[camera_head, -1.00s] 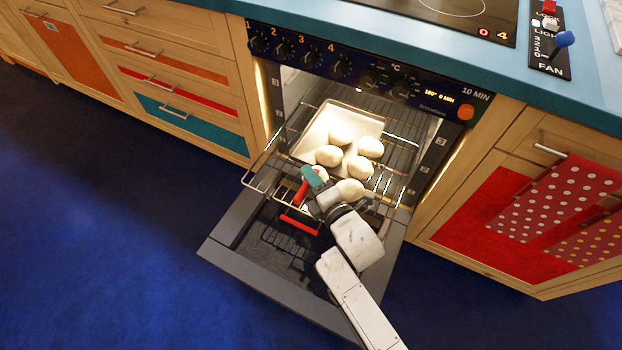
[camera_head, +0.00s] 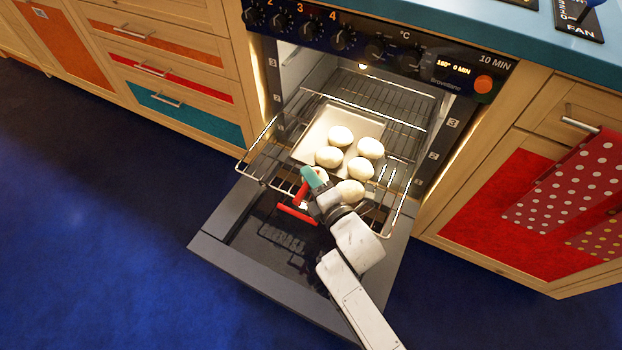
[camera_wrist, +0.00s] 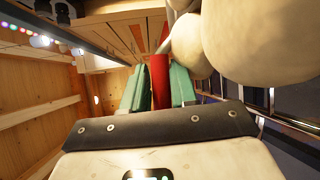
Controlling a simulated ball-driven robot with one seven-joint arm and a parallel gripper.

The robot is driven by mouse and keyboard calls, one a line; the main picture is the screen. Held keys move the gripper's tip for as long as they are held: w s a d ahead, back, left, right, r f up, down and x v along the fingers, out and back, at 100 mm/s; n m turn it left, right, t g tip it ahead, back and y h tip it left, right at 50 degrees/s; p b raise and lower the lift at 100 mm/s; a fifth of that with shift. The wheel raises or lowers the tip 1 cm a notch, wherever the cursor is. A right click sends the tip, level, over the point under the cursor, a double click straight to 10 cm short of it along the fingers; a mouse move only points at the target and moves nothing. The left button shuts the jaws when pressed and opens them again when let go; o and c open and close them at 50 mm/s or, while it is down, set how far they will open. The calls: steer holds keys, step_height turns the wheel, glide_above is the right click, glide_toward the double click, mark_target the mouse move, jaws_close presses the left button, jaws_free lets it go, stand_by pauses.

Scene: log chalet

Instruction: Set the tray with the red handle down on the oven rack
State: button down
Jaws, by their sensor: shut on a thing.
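The pale shallow tray (camera_head: 312,138) holds several round white dough balls (camera_head: 341,136). Its red handle (camera_head: 297,213) sticks out toward me, over the lowered oven door. My gripper (camera_head: 309,183) is shut on the red handle. In the wrist view the teal fingers of my gripper (camera_wrist: 158,88) stand on either side of the red handle (camera_wrist: 160,72), with large dough balls (camera_wrist: 255,40) close by on the right. The tray looks level over the pulled-out wire oven rack (camera_head: 262,160). I cannot tell whether the tray touches it. My wrist hides the tray's near right part.
The oven door (camera_head: 225,240) is folded down below the rack. The oven's side walls (camera_head: 436,150) bound the opening left and right. Bare rack (camera_head: 385,90) shows behind the tray. Polka-dot towels (camera_head: 570,190) hang on the right cabinet.

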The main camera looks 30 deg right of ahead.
steer(key=shift+f+b, duration=0.15)
steer(key=shift+b, duration=0.2)
stand_by(0.5)
steer(key=c, duration=1.1)
jaws_free()
steer(key=o, duration=0.3)
steer(key=shift+f, duration=0.25)
steer(key=shift+s+r+p, duration=0.2)
steer(key=shift+s+p, duration=0.1)
steer(key=shift+s, duration=0.1)
steer(key=s+r+p, duration=0.1)
steer(key=s+p, duration=0.1)
steer(key=s, duration=0.8)
steer(key=shift+d+r+p, duration=0.2)
steer(key=shift+d+p, duration=0.1)
